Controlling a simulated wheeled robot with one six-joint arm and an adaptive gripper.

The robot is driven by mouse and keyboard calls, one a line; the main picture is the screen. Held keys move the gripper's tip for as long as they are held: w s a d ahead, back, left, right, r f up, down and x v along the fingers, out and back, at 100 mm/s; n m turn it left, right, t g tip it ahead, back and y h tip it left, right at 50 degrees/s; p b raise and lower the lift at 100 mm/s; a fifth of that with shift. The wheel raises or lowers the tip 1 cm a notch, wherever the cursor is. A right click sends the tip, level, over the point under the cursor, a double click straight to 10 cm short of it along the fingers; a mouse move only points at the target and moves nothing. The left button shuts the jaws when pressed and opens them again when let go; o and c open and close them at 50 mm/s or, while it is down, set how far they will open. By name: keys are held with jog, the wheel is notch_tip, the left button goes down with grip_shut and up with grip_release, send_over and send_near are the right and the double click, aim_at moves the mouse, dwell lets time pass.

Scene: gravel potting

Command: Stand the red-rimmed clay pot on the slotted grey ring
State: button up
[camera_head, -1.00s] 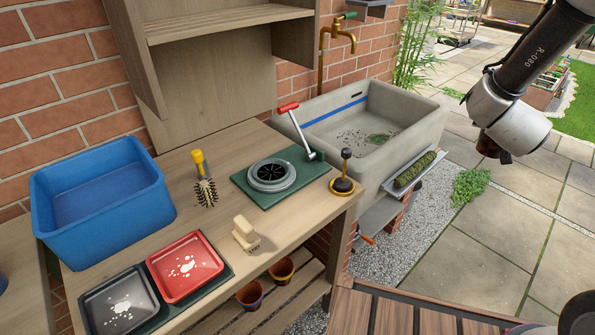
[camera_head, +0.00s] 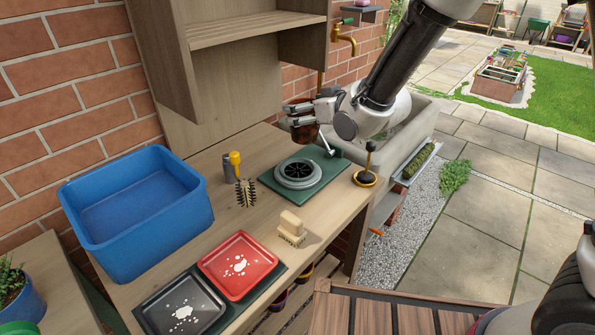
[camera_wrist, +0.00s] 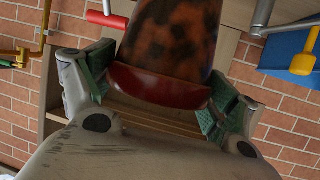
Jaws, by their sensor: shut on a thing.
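The red-rimmed clay pot (camera_wrist: 172,45) is brown with dark mottling, its red rim close to my palm in the wrist view. My gripper (camera_wrist: 160,85) is shut on it, green finger pads on both sides. In the head view my gripper (camera_head: 308,112) holds the pot (camera_head: 303,131) in the air, beyond the slotted grey ring and apart from it. The slotted grey ring (camera_head: 299,184) lies on a green board (camera_head: 329,174) on the worktop. It has a dark slotted middle and nothing stands on it.
A wooden brush (camera_head: 291,226), red tray (camera_head: 237,264) and blue bin (camera_head: 135,215) are nearer. A shelf unit (camera_head: 255,38) rises behind.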

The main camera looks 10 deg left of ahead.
jog(key=shift+s+a+f+n+g, duration=0.3)
jog(key=shift+s+a+f+g, duration=0.1)
jog(key=shift+s+a+f, duration=0.4)
notch_tip(320, 180, down, 8)
jog(key=shift+w+a+f, duration=0.1)
jog(key=shift+f, duration=0.1)
jog(key=shift+f, duration=0.15)
jog(key=o, duration=1.1)
